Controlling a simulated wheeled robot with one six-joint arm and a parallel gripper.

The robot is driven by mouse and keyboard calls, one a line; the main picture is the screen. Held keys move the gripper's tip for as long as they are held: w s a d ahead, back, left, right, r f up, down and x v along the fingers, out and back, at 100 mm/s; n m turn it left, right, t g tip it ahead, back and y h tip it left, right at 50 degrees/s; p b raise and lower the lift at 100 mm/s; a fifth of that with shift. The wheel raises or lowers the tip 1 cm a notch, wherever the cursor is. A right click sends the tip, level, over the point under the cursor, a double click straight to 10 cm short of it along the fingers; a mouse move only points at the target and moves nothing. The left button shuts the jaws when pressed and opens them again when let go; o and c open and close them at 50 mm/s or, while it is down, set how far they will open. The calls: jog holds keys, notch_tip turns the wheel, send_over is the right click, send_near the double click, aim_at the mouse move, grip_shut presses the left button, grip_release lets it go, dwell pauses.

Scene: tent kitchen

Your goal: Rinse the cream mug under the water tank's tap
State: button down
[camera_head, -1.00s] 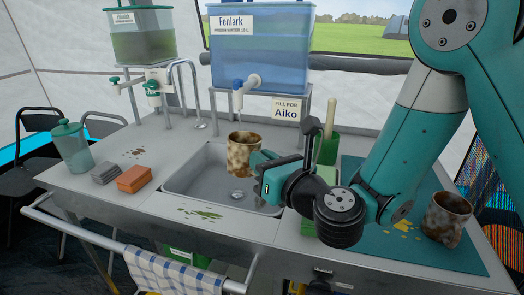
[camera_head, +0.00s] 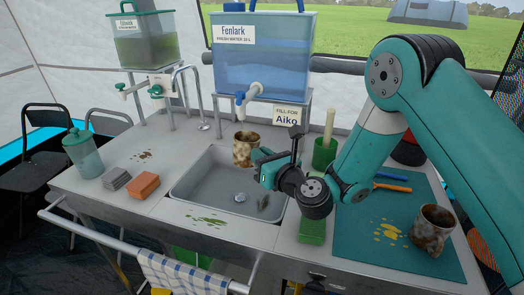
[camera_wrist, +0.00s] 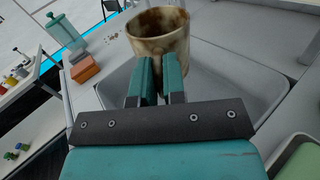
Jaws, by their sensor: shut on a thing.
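My gripper (camera_head: 262,157) is shut on a cream mug with brown blotches (camera_head: 245,148). It holds the mug upright above the back part of the sink (camera_head: 187,190), below the water tank's tap (camera_head: 249,92). In the wrist view the fingers (camera_wrist: 159,78) meet the near side of the mug (camera_wrist: 160,36); its rim is open upward. The blue tank (camera_head: 262,55) is labelled Fenlark. No water stream is visible from its tap. A second, similarly blotched mug (camera_head: 432,228) stands on the teal mat (camera_head: 365,250) at right.
A second tank (camera_head: 145,45) with green-tinted liquid stands at the back left. A green holder (camera_head: 324,154) stands right of the gripper. A sign (camera_head: 290,115) reads "Fill for Aiko".

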jog(key=shift+w+f+p, duration=0.2)
jog(key=shift+w+p, duration=0.8)
jog(key=shift+p, duration=0.3)
jog(key=shift+w+f+p, duration=0.15)
jog(key=shift+w+p, duration=0.8)
jog(key=shift+p, duration=0.3)
jog(key=shift+d+f, duration=0.1)
jog(key=shift+d+b, duration=0.45)
jog(key=shift+b, duration=0.25)
jog(key=shift+a+p, duration=0.15)
jog(key=shift+p, duration=0.15)
jog(key=shift+a+p, duration=0.45)
jog(key=shift+p, duration=0.25)
jog(key=shift+s, duration=0.1)
